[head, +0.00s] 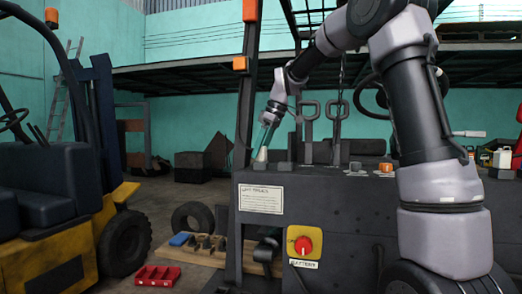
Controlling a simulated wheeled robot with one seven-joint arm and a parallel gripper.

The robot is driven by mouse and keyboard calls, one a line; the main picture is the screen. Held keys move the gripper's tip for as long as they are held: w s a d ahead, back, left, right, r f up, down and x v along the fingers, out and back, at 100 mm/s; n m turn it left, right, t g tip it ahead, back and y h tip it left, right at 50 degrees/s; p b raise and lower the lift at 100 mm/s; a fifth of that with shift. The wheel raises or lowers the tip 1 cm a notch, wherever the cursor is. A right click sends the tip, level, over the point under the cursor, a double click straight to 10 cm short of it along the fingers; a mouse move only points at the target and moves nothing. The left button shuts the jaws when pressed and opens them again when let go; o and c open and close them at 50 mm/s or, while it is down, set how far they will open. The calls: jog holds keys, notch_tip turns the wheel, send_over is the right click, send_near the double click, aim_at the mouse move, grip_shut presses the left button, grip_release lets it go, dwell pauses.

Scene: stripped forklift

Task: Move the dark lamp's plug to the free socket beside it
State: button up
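My gripper (262,153) points down at the left end of the dark forklift's flat top panel. Its tip is just above or at a small grey block (260,166); I cannot tell whether they touch. The fingers are too small to show whether they are open or shut. A second grey block (285,166) sits just to the right. Further right are a pale small fitting (355,168) and an orange-topped one (386,168). Which of these are plugs or sockets is too small to tell. An amber lamp (240,63) is on the upright post; no lamp is clearly the dark one.
The panel's front bears a white label (261,198) and a red battery knob (303,245) on yellow. Two grey levers (311,125) rise behind the panel. A yellow forklift (60,240) stands left. A red tray (157,275) and a pallet with parts lie on the floor.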

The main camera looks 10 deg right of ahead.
jog(key=v, duration=1)
jog(key=s+d+f+m+t, duration=0.1)
jog(key=s+d+f+m, duration=0.2)
jog(key=s, duration=0.6)
jog(key=s+d+f+m+t+h, duration=0.1)
jog(key=s+d+f+m+t, duration=0.1)
jog(key=s+m, duration=0.6)
jog(key=s+d+f+m+t+h, duration=0.1)
jog(key=s+d+f+m, duration=0.4)
jog(key=s, duration=0.5)
jog(key=shift+s+f+t, duration=0.15)
jog(key=shift+f+t, duration=0.35)
jog(key=shift+f, duration=0.15)
